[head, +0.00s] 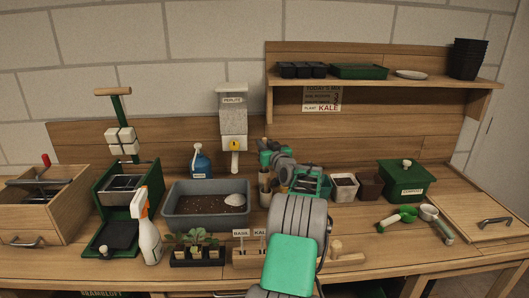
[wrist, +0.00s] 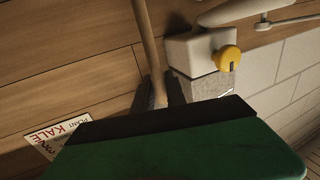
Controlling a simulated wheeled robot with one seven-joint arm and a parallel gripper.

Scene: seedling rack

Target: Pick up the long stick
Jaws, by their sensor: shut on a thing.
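A long, thin wooden stick (wrist: 148,38) crosses the upper part of the wrist view. My gripper (wrist: 158,92) is shut on it; its dark fingertips show on either side of the stick, and the green housing hides the rest. In the head view my gripper (head: 266,152) is above the workbench, right of the perlite dispenser. A piece of wood (head: 263,181) shows just below it, by a small holder; whether this is the lower part of the same stick is hard to tell.
The perlite dispenser (head: 233,120) with its yellow knob is close by; the knob (wrist: 228,58) also shows in the wrist view. A grey soil tub (head: 178,219) stands left, a spray bottle (head: 148,235) further left. Pots and a green box (head: 407,187) stand right.

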